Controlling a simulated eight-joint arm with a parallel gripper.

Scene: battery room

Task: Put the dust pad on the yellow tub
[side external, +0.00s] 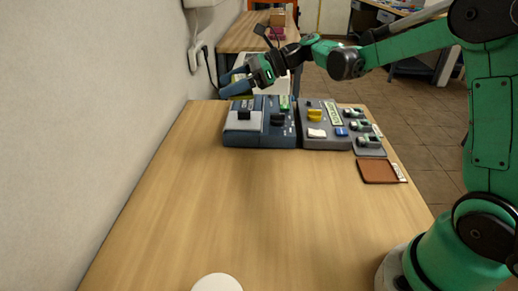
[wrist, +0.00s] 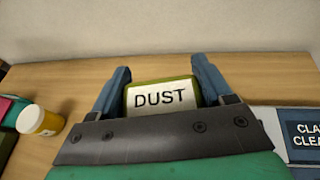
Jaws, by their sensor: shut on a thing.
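The dust pad (wrist: 160,96) is a green-edged block with a white face lettered DUST. In the wrist view it sits between the two blue fingers of my gripper (wrist: 160,68), which is shut on it. I cannot pick out the tub in the side view.
A blue unit (side external: 243,138) and a grey unit (side external: 312,137) with knobs stand at the table's far end. A brown mat (side external: 377,171) lies at the right edge. A white round thing (side external: 217,284) is at the front. The table's middle is clear; a wall runs along the left.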

